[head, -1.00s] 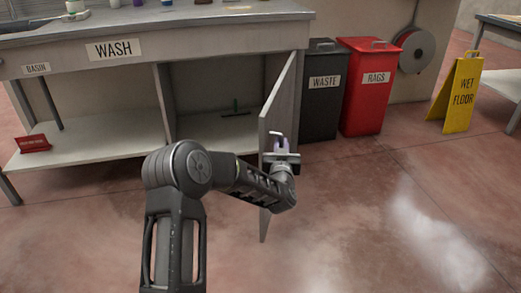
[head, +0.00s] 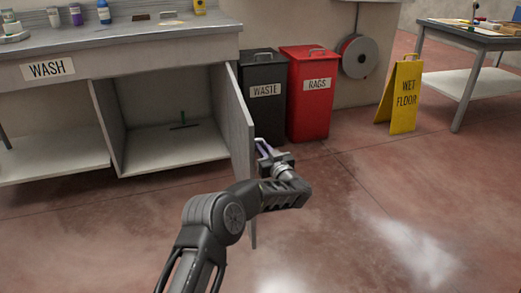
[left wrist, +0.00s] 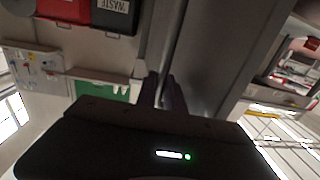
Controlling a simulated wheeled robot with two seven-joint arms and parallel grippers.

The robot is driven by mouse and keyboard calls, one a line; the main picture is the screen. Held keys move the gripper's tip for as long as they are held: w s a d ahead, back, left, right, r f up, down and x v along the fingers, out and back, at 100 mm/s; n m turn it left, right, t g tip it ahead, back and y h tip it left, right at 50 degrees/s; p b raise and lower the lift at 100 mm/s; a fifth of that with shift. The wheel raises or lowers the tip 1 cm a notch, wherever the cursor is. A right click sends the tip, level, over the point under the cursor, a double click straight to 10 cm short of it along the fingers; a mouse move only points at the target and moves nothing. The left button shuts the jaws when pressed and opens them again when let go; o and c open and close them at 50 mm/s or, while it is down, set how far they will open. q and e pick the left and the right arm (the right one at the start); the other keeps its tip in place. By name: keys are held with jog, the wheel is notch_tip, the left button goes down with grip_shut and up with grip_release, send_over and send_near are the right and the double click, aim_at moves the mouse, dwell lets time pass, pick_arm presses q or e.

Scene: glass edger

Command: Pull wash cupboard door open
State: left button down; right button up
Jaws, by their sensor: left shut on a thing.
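The wash cupboard door (head: 236,125) is a grey panel. It stands swung well out from the right side of the cupboard (head: 112,125), under the counter with the WASH sign (head: 48,69). The cupboard's inside is open to view. My left gripper (head: 264,149) is at the outer face of the door near its free edge, shut on the door's handle; the handle itself is mostly hidden by the fingers. In the left wrist view the fingertips (left wrist: 165,92) are close together beside a grey panel. My right gripper is not in view.
A dark WASTE bin (head: 263,105) and a red RAGS bin (head: 309,110) stand to the right, behind the door. A yellow wet-floor sign (head: 405,100) and a table (head: 470,38) are farther right. The floor (head: 350,200) in front is clear.

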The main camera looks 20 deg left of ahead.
pick_arm(q)
jog(key=shift+a+r, duration=0.1)
jog(key=shift+a, duration=0.2)
jog(key=c, duration=1.7)
grip_release()
jog(key=shift+a, duration=0.1)
jog(key=shift+c, duration=0.2)
jog(key=shift+d, duration=0.2)
jog(key=p+v, duration=0.2)
jog(key=v, duration=0.5)
jog(key=shift+s+d, duration=0.2)
jog(key=shift+s, duration=0.1)
